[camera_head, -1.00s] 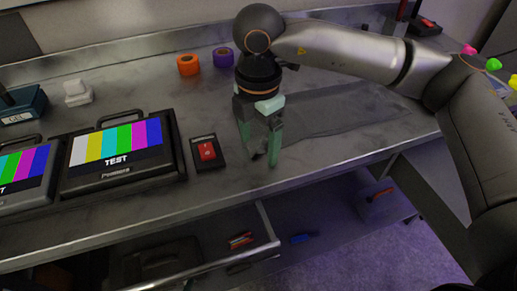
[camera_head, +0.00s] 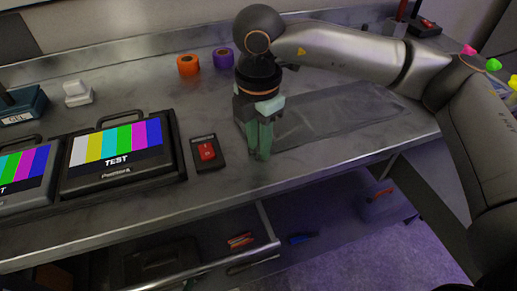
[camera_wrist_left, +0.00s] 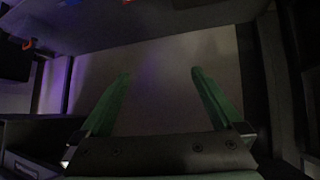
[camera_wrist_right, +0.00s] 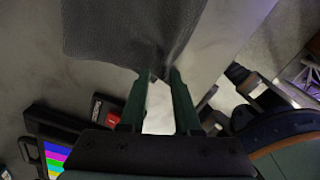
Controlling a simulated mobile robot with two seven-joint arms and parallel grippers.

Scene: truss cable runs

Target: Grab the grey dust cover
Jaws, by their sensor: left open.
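The grey dust cover (camera_head: 335,112) is a dark, flat sheet on the metal bench, right of the red-switch box. In the right wrist view it is a woven grey cloth (camera_wrist_right: 130,28) whose near corner narrows between my fingertips. My right gripper (camera_head: 259,157) points down at the cover's near left corner, fingers close together; in the right wrist view the fingertips (camera_wrist_right: 160,73) pinch that corner. The gripper hides part of the cover's left end. My left gripper (camera_wrist_left: 158,74) is open and empty in its wrist view, away from the cover; the head view does not show it.
A black box with a red switch (camera_head: 207,152) lies just left of the right gripper. A TEST monitor case (camera_head: 118,158) is further left. Orange (camera_head: 188,65) and purple (camera_head: 223,58) tape rolls stand behind. An open drawer (camera_head: 268,232) juts out below the bench edge.

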